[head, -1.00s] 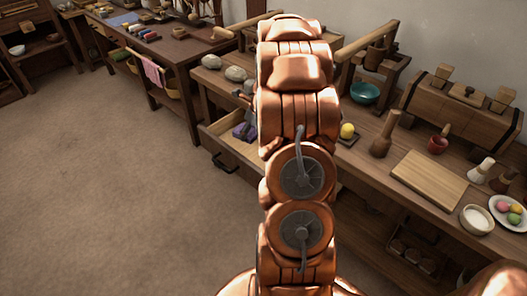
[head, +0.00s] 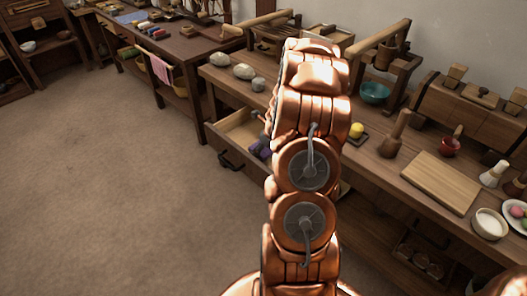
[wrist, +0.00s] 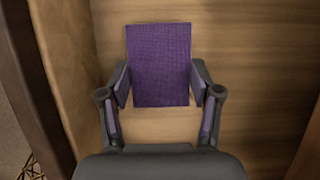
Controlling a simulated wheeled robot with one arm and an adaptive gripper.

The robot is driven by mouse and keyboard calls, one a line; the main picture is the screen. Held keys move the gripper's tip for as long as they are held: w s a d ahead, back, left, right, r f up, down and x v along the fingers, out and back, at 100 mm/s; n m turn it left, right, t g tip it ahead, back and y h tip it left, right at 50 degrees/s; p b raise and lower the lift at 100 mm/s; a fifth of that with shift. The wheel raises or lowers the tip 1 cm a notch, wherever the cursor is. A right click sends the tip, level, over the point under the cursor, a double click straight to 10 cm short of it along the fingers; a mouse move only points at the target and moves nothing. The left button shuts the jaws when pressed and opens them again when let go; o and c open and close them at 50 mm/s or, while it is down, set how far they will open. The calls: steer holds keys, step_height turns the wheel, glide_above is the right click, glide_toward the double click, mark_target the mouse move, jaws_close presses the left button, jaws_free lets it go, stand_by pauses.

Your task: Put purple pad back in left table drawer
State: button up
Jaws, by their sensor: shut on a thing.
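The purple pad (wrist: 160,65) is a flat, woven-looking rectangle between the fingers of my gripper (wrist: 160,84) in the wrist view. The gripper is shut on its side edges. Pale wood lies behind the pad, and I cannot tell whether the pad touches it. In the head view the open table drawer (head: 238,133) juts out at the left end of the long table. A purple patch (head: 261,148) shows in the drawer beside my arm. My arm hides most of the gripper and the drawer's right part.
Grey stones (head: 243,71) sit on the table (head: 381,166) above the drawer. A yellow ball (head: 357,130), a wooden board (head: 440,181) and a white bowl (head: 489,223) stand further right. The drawer handle (head: 229,160) faces open floor (head: 110,190).

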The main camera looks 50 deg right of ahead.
steer(key=shift+f, duration=0.45)
steer(key=shift+f, duration=0.1)
steer(key=o, duration=1.1)
